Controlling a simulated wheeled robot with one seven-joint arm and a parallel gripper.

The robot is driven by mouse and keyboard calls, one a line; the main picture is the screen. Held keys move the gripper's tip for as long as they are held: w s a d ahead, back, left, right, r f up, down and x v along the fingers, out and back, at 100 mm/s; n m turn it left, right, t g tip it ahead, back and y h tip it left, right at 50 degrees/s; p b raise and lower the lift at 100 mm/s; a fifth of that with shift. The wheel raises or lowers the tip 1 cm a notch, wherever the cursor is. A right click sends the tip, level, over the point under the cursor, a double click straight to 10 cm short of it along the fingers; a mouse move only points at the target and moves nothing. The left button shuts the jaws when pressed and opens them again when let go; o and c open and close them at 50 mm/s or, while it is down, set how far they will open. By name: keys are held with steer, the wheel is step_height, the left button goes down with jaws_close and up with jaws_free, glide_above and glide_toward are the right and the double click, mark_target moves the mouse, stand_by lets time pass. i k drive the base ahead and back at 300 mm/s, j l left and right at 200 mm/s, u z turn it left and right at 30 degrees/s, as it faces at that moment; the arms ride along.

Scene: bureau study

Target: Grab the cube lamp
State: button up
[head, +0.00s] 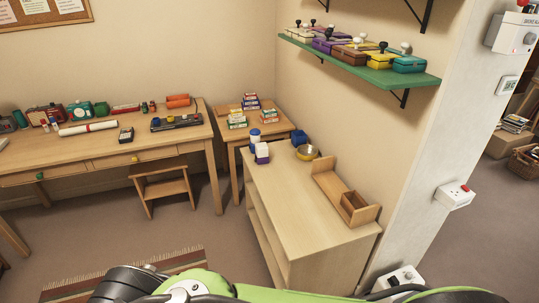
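I cannot tell for certain which thing is the cube lamp. A small white and purple block-like thing (262,155) stands at the far left end of the low wooden cabinet (290,195). A blue rounded block (298,138) sits near the wall at the cabinet's far end. Both are small in the head view and could be lamps. My green arm (270,295) crosses the bottom edge of the picture. My gripper is not in view.
A yellow bowl (308,153) and a wooden organizer (345,193) share the cabinet top; its near left part is bare. A green shelf (375,72) with several coloured boxes hangs above. A desk (100,153) and stool (163,187) stand left, with open floor before them.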

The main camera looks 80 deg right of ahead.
mark_target(262, 154)
steer(key=i+l+z, duration=0.25)
steer(key=z, duration=0.2)
steer(key=i+l+z, duration=0.1)
steer(key=i+z, duration=0.85)
steer(key=i+j+z, duration=0.2)
steer(key=z, duration=0.25)
steer(key=i+l+z, duration=0.2)
steer(key=i+z, duration=0.25)
steer(key=i, duration=0.15)
steer(key=i+z, duration=0.45)
steer(key=i, duration=0.15)
steer(key=i+j+z, duration=0.2)
steer(key=i+z, duration=0.4)
steer(key=i, duration=0.4)
